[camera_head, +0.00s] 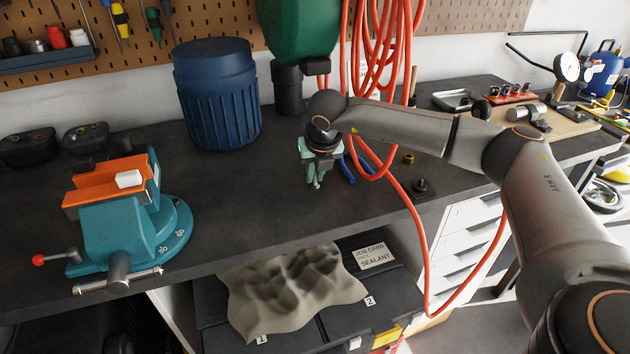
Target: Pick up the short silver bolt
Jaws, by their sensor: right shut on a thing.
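My right gripper (316,176), with pale green fingers, points down just above the dark bench top (270,197), in front of the green machine. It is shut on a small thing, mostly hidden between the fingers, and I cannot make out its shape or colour. I see no short silver bolt lying clear on the bench. My left gripper is not in view.
Blue-handled pliers (346,169) lie close right of the gripper, with a hanging red hose (390,176) beside them. A brass nut (408,158) and dark knob-like part (420,187) sit farther right. A teal vise (125,220) and blue bin (217,98) stand left.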

